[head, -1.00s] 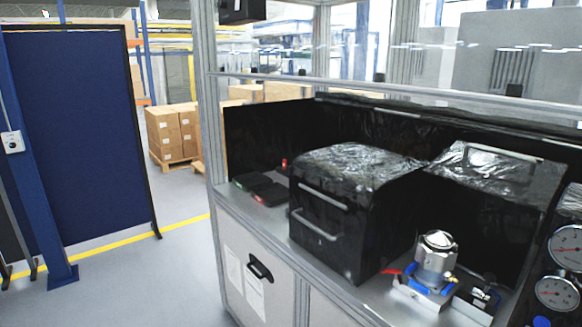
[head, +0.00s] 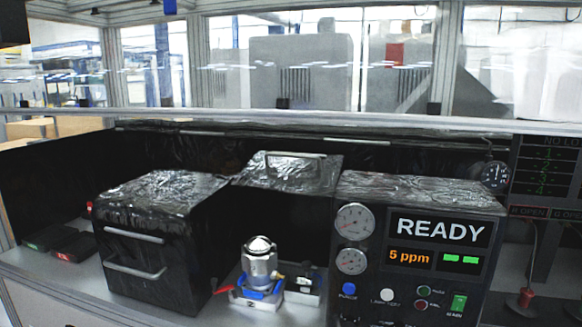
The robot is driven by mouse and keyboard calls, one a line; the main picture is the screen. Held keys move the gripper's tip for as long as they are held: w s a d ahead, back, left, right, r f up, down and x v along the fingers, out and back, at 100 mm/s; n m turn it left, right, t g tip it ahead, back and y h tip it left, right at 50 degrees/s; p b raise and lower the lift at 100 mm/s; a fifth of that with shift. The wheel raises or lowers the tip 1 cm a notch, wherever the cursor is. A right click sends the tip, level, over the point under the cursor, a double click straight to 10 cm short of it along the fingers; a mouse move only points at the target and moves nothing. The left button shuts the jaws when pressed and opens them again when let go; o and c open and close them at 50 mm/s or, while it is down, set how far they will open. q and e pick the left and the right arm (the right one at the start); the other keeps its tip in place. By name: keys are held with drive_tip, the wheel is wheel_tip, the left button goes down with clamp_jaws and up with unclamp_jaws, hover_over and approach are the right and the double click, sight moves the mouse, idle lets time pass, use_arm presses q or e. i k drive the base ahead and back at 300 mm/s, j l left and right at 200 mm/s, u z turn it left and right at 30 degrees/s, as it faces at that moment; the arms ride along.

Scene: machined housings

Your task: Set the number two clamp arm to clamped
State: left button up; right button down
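A silver machined housing (head: 259,262) stands upright on a small light fixture base (head: 254,302) on the bench, left of the READY panel. Blue parts (head: 262,293) sit around the housing's foot. A small red handle (head: 224,290) sticks out to the left of the base. A darker block (head: 303,285) stands just right of the housing. I cannot tell which part is the number two clamp arm or how it is set; the marking on the base is too small to read. Neither of my grippers is in view.
A black box with two handles (head: 155,240) stands left of the fixture. A panel (head: 415,250) with gauges, buttons and a READY display stands to its right. Behind is a black box with a top handle (head: 290,172). Bare bench (head: 215,312) shows in front of the fixture.

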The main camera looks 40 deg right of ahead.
sight(230, 289)
drive_tip(key=i+j+z, duration=0.5)
drive_tip(key=j, duration=0.2)
drive_tip(key=i+j+z, duration=0.3)
drive_tip(key=j+z, duration=0.25)
drive_tip(key=j, duration=0.25)
drive_tip(key=i, duration=0.05)
